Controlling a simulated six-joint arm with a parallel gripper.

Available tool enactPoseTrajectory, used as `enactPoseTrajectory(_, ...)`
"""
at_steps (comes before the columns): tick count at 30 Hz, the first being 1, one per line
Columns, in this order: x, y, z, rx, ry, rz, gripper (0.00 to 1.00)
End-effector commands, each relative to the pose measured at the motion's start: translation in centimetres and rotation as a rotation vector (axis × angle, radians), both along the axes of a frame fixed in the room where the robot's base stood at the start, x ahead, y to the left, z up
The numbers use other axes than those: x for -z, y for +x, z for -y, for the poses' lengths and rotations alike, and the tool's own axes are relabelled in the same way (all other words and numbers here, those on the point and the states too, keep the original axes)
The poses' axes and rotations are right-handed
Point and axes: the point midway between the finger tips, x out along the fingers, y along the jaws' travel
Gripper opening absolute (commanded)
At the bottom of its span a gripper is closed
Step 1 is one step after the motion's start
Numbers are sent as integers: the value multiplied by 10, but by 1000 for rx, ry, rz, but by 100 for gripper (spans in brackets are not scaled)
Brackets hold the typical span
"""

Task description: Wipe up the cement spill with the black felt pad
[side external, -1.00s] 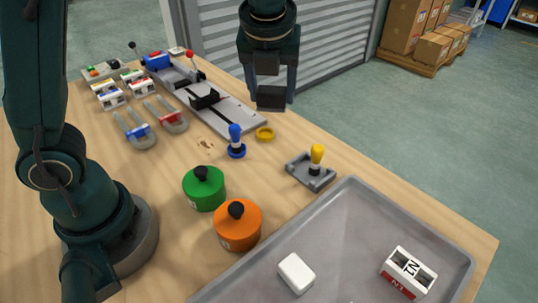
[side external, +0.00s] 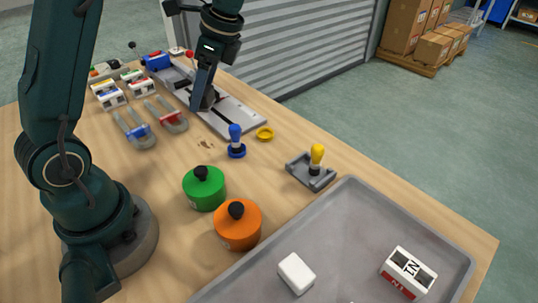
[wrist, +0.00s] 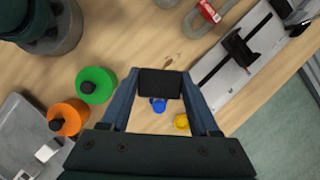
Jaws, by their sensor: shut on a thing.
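The black felt pad (wrist: 160,83) is a dark block between my gripper's fingertips in the wrist view. My gripper (wrist: 160,86) is shut on it and holds it above the table. In the side view my gripper (side external: 204,98) is over the grey rail fixture, beyond the spill; the pad is hard to tell from the dark parts there. The cement spill (side external: 205,144) is a small patch of brown specks on the wooden table, left of the blue-handled tool (side external: 236,142).
Green (side external: 204,190) and orange (side external: 238,225) knobbed pots stand nearer the camera. A yellow ring (side external: 265,134) and a yellow-handled tool on a grey base (side external: 312,170) are to the right. The rail fixture (side external: 235,118) and U-shaped pieces (side external: 134,131) lie behind. A grey tray (side external: 345,215) fills the front right.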

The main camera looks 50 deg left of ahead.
Motion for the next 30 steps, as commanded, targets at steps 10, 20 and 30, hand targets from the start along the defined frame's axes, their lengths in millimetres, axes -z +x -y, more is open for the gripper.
enactPoseTrajectory(10,46,0,0,2,-1,-2,17)
enactPoseTrajectory(20,68,-1,0,3,-1,-4,17)
enactPoseTrajectory(30,98,-1,0,4,-1,-3,17)
